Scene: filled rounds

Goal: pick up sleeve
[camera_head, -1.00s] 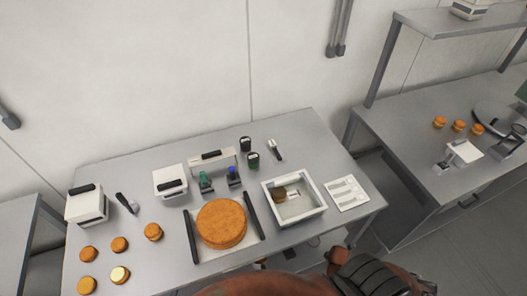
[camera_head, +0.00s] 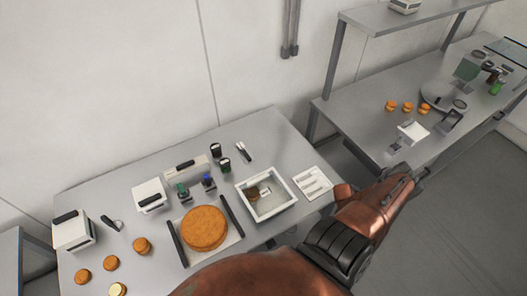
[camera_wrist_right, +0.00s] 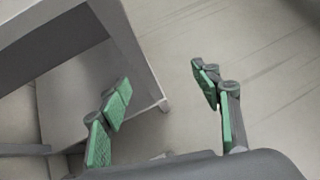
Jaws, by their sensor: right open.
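I cannot tell for sure which thing is the sleeve. A white flat-topped piece (camera_head: 413,131) stands near the front edge of the right table, with small dark parts beside it. My right arm reaches across the lower right of the head view, and its gripper (camera_head: 408,176) is over the gap in front of that table. In the right wrist view the two green-padded fingers (camera_wrist_right: 165,95) are apart with nothing between them, above bare floor beside a grey table leg. My left gripper is not in view.
The left table (camera_head: 262,130) holds a big orange round (camera_head: 204,228), a white tray (camera_head: 267,211) with small items inside, a white slotted card (camera_head: 312,184), boxes and small rounds. The right table (camera_head: 350,110) holds small orange rounds and a grey disc, under a shelf (camera_head: 400,22).

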